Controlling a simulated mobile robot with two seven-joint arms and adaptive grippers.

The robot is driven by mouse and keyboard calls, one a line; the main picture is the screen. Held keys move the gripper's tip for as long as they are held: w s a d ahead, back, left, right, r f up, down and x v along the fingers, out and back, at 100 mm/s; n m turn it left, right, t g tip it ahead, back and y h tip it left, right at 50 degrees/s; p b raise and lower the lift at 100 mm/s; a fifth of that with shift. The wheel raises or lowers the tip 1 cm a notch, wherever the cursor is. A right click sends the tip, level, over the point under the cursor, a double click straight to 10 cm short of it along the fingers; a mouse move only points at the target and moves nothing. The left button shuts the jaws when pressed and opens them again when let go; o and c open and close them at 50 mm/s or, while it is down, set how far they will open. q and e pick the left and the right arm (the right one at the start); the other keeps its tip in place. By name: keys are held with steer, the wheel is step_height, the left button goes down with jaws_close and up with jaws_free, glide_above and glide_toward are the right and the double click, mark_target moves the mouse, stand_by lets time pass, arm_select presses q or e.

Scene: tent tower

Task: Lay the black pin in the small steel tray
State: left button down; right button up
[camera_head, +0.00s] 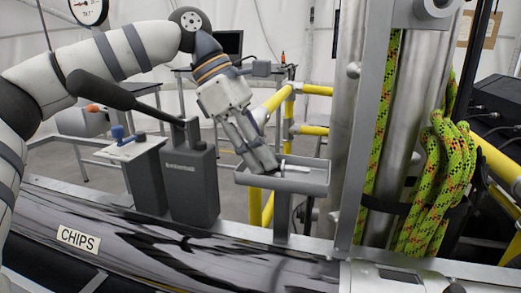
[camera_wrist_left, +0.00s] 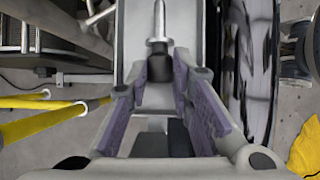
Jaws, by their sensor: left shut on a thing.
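The small steel tray (camera_head: 300,185) is right of centre in the head view, and its grey floor (camera_wrist_left: 188,28) fills the upper middle of the left wrist view. My left gripper (camera_head: 266,164) points down into the tray's left part. In the left wrist view its two fingers (camera_wrist_left: 167,68) are shut on the black end of a pin (camera_wrist_left: 158,24). The pin has a silver collar and shaft that extend away from the fingers, over the tray floor. I cannot tell whether the pin touches the floor. My right gripper is not in view.
A grey box with a lever (camera_head: 190,180) stands left of the tray. A metal column (camera_head: 398,120) with green rope (camera_head: 437,190) rises close on the right. Yellow rails (camera_head: 275,103) run behind. A dark glossy surface labelled CHIPS (camera_head: 78,238) lies in front.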

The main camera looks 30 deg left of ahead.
arm_select(q)
steer(key=c, duration=1.3)
jaws_free()
steer(key=shift+c, duration=0.2)
steer(key=v, duration=1.2)
